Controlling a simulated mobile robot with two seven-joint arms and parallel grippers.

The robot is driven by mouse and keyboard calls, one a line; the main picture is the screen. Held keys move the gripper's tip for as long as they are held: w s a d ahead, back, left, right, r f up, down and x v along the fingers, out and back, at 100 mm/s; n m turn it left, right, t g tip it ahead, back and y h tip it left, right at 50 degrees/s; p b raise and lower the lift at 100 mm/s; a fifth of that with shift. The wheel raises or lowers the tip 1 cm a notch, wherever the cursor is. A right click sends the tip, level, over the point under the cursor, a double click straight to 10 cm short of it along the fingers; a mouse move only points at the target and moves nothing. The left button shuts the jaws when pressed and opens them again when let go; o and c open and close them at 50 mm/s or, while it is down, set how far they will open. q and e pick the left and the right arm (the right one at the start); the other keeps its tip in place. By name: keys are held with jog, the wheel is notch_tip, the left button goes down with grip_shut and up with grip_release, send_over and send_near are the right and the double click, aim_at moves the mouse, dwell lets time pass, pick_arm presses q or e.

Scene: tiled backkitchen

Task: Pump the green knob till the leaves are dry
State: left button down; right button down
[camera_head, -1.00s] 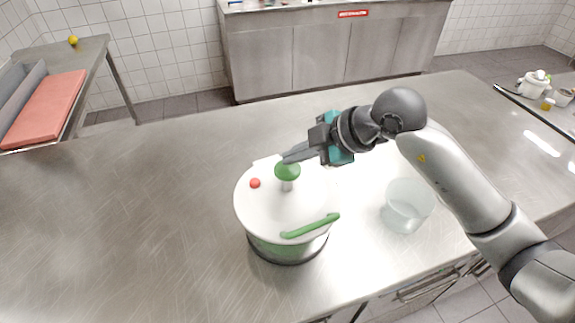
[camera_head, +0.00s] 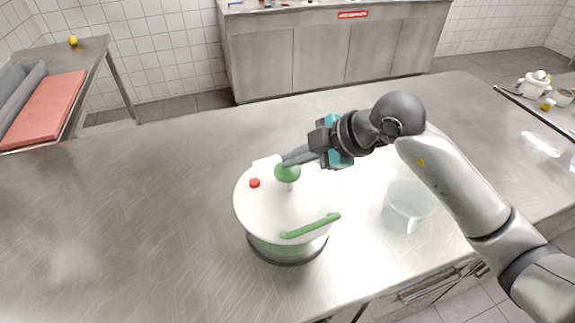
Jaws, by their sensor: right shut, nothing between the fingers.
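The salad spinner stands upright on the steel counter, with a white lid (camera_head: 262,205), a clear bowl and a dark base ring. The green knob (camera_head: 288,173) sits on a pale stem at the lid's middle. A red button (camera_head: 254,183) is left of it and a green handle (camera_head: 312,226) is at the lid's front right. My right gripper (camera_head: 287,161) is shut and empty, with its fingertips at the top of the knob, seemingly touching it. The leaves cannot be made out through the bowl. My left gripper is not in view.
A clear empty-looking container (camera_head: 408,205) stands right of the spinner, below my right arm. The counter (camera_head: 130,210) is clear to the left. A side table with a red board (camera_head: 45,108) is at the far left. Small pots (camera_head: 533,86) stand at the far right.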

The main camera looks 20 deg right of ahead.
aim_at(294, 170)
jog(key=shift+f+b, duration=0.7)
jog(key=shift+f, duration=0.75)
dwell(0.6)
dwell(0.4)
jog(key=shift+r+p, duration=2.25)
jog(key=shift+p, duration=0.05)
notch_tip(294, 170, up, 5)
jog(key=p, duration=0.5)
dwell(1.3)
